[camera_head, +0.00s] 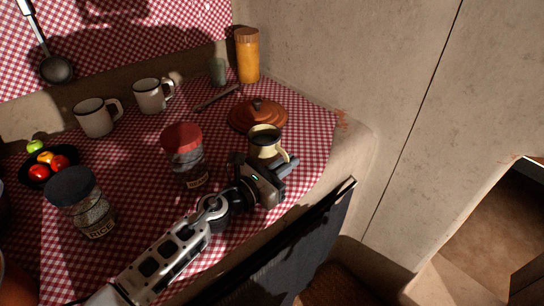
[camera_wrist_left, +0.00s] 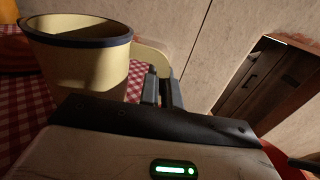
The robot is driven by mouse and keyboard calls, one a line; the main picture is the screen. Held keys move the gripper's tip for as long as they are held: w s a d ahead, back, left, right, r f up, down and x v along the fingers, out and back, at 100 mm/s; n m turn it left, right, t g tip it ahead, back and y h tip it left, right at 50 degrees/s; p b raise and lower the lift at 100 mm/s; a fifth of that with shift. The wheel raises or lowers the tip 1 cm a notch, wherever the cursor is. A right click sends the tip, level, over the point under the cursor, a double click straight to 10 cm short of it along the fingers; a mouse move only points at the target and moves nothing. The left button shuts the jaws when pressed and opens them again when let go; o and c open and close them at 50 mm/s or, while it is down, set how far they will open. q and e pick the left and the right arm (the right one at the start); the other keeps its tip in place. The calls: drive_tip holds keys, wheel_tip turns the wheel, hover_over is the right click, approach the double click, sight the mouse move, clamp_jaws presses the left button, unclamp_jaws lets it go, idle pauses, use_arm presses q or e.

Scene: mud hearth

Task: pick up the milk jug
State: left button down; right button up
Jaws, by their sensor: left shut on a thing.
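The milk jug (camera_head: 266,136) is cream with a dark rim and stands upright, open at the top, near the front right of the checked cloth. It also shows in the left wrist view (camera_wrist_left: 82,62), with its handle (camera_wrist_left: 153,58) on the right. My left gripper (camera_head: 287,166) reaches in from the left, beside the jug on its near side. In the left wrist view its fingers (camera_wrist_left: 161,90) are shut on the jug's handle. The jug's base is partly hidden behind the gripper. My right gripper is not in view.
A red-lidded jar (camera_head: 185,157) stands left of the jug, and a brown lid (camera_head: 258,115) lies behind it. A rice jar (camera_head: 82,202), two mugs (camera_head: 96,117) and a fruit bowl (camera_head: 48,167) are further left. An orange canister (camera_head: 248,56) stands at the back.

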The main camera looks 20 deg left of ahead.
use_arm(q)
drive_tip(key=shift+r, duration=0.2)
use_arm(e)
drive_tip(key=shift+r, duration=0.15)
use_arm(q)
drive_tip(key=shift+r+p, duration=0.95)
drive_tip(key=shift+r, duration=0.15)
drive_tip(key=s+d+r+p, duration=0.3)
drive_tip(key=s+r+p, duration=0.2)
drive_tip(key=s+r, duration=0.5)
drive_tip(key=shift+s+d+r+p, duration=0.25)
drive_tip(key=shift+s+p, duration=0.15)
drive_tip(key=shift+s, duration=1.35)
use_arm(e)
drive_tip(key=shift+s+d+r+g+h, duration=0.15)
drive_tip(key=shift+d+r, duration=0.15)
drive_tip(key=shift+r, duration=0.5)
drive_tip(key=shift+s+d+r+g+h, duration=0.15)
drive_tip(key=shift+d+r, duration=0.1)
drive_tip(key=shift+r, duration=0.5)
